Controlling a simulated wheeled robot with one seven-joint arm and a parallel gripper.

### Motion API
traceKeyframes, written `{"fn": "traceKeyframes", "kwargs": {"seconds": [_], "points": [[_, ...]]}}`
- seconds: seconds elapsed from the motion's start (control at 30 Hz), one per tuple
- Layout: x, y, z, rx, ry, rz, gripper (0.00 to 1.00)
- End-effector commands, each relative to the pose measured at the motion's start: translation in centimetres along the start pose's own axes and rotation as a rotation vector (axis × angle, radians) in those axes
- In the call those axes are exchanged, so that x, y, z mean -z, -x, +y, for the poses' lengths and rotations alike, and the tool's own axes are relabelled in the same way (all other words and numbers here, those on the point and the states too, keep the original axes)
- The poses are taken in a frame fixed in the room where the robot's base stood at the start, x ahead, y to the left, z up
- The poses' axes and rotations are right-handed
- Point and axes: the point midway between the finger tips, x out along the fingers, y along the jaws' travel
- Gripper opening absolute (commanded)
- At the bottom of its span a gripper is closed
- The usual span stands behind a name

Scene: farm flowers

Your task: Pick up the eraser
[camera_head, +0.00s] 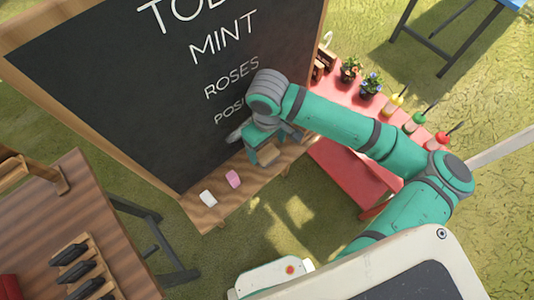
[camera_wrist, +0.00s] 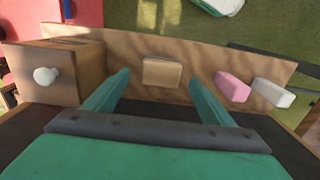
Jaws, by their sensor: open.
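A tan wooden block (camera_wrist: 162,72), which looks like the eraser, lies on the wooden ledge (camera_wrist: 110,50) of the chalkboard. In the wrist view it sits ahead of my gripper (camera_wrist: 159,77), between the lines of the two green fingers. The fingers are spread wide, with nothing held between them. In the head view my gripper (camera_head: 262,142) is over the right part of the ledge, close to the board, and the block shows just below it (camera_head: 268,154). Whether the fingertips reach down beside the block is unclear.
A pink block (camera_wrist: 232,87) and a white block (camera_wrist: 271,93) lie on the ledge to the right in the wrist view. A wooden box with a white knob (camera_wrist: 46,76) stands at left. The chalkboard (camera_head: 120,90) rises behind. A red table (camera_head: 350,180) holds potted flowers and bottles.

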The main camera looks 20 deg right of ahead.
Motion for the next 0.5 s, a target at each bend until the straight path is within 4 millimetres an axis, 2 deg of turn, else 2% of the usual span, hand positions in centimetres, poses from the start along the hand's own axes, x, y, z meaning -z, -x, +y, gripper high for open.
{"fn": "traceKeyframes", "kwargs": {"seconds": [0.3, 0.5], "points": [[0.5, -4.1, -0.2, 0.001, 0.001, 0.0, 0.77], [0.6, -5.0, -0.2, 0.0, 0.002, 0.0, 0.77]]}}
